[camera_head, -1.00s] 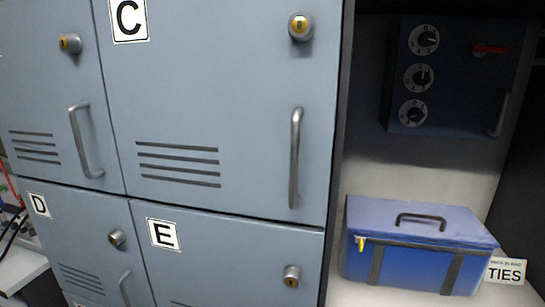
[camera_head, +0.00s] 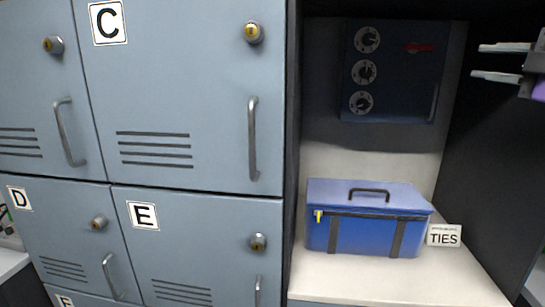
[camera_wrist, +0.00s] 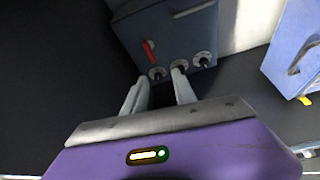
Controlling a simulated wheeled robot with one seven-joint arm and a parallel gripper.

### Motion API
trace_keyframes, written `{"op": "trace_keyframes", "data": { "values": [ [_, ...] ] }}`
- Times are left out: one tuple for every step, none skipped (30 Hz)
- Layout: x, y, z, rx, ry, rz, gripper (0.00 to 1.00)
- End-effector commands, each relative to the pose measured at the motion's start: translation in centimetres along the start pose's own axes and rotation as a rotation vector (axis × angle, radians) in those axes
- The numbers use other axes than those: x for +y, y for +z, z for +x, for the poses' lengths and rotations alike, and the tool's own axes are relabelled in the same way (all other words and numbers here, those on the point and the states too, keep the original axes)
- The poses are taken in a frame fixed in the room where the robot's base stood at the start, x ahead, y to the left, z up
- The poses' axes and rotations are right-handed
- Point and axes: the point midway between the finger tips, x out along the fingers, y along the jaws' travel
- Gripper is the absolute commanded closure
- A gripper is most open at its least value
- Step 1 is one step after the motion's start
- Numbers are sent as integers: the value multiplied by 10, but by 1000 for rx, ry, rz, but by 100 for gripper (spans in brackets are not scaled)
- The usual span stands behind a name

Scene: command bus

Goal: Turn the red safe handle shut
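The blue safe (camera_head: 388,95) is fixed on the back wall of the dark alcove, with three round dials down its left side. Its red handle (camera_head: 418,47) lies roughly level at the upper right of the safe's front. In the wrist view the red handle (camera_wrist: 149,51) shows beyond my fingertips, beside the dials. My gripper (camera_head: 488,61) enters from the right edge of the head view. Its two fingers are apart with nothing between them, and in the wrist view my gripper (camera_wrist: 160,92) points toward the safe without touching it.
A blue case (camera_head: 365,231) with a black handle stands on the white shelf (camera_head: 395,280) below the safe. A TIES sign (camera_head: 444,235) is beside it. Grey lockers (camera_head: 190,100) with protruding handles fill the left. The air before the safe is clear.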

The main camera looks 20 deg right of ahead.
Motion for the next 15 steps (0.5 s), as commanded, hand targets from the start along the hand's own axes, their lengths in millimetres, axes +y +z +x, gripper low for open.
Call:
{"op": "trace_keyframes", "data": {
  "values": [
    [-9, -1, 4, 5, 5, 26, 67],
    [-14, -2, 6, 7, 10, 44, 67],
    [-20, -2, 9, 10, 15, 67, 67],
    [-26, -3, 11, 13, 19, 87, 67],
    [-31, -4, 14, 15, 25, 107, 67],
    [-39, -5, 17, 17, 31, 135, 67],
    [-46, -6, 20, 19, 35, 158, 67],
    [-53, -7, 22, 22, 41, 183, 67],
    [-64, -9, 26, 25, 47, 218, 67],
    [-73, -11, 29, 27, 53, 248, 67],
    [-83, -13, 32, 29, 57, 280, 67],
    [-98, -17, 37, 32, 64, 328, 67],
    [-111, -20, 40, 33, 68, 365, 67],
    [-124, -24, 43, 36, 73, 405, 67],
    [-142, -29, 46, 35, 79, 459, 67]
  ]
}}
